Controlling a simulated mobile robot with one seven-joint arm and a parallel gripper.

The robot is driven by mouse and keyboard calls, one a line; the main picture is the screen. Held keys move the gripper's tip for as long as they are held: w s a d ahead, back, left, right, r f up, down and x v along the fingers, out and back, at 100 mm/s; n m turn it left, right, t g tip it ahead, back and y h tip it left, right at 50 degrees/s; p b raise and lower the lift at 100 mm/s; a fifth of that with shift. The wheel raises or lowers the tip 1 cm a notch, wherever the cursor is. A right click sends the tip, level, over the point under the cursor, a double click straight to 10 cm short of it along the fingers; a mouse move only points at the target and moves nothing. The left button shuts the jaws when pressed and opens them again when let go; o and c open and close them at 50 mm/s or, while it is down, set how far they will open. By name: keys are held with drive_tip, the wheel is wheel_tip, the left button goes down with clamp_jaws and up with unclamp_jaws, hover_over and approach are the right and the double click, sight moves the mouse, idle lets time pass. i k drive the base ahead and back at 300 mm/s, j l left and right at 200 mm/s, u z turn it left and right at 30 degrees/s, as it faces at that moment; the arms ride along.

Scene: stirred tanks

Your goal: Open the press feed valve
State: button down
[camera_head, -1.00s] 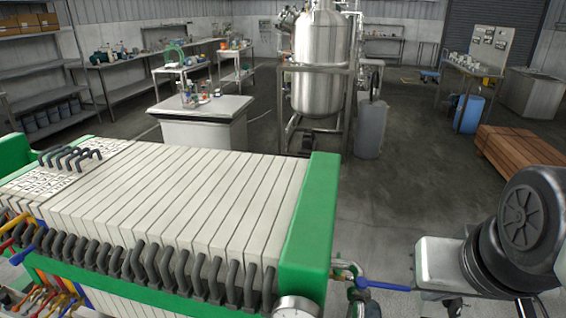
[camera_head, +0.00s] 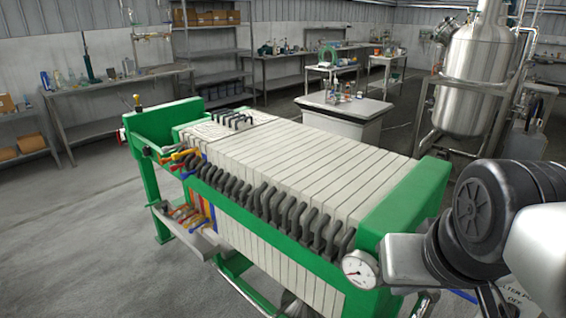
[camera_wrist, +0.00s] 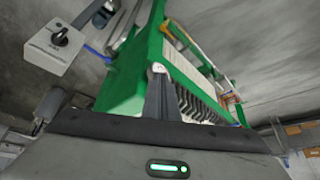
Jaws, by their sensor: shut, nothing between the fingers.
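The filter press has a green frame (camera_head: 400,215) and pale plates (camera_head: 310,155). A blue lever-like part, likely the feed valve handle (camera_head: 464,295), shows at the lower right of the head view, mostly hidden behind my arm. A thin blue piece also shows in the wrist view (camera_wrist: 97,52), left of the green end. My gripper (camera_wrist: 160,72) is shut and empty, its fingers in front of the green end in the wrist view and apart from the blue piece. In the head view my arm covers the area right of the press, and the fingertips are not clear.
A round gauge (camera_head: 360,269) sits on the press's near end. A grey switch box (camera_wrist: 55,48) with a black knob is at the wrist view's upper left. Coloured levers (camera_head: 180,158) are at the far end. A steel tank (camera_head: 475,80) stands behind. Floor is clear at left.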

sight(458, 292)
drive_tip(key=u, duration=0.7)
drive_tip(key=l+z, duration=0.15)
drive_tip(key=z, duration=0.25)
drive_tip(key=l+z, duration=0.15)
drive_tip(key=z, duration=0.25)
drive_tip(key=l+z, duration=0.15)
drive_tip(key=z, duration=0.25)
drive_tip(key=k+l+z, duration=0.1)
drive_tip(key=l+z, duration=0.2)
drive_tip(key=j+u, duration=0.15)
drive_tip(key=i+j, duration=0.05)
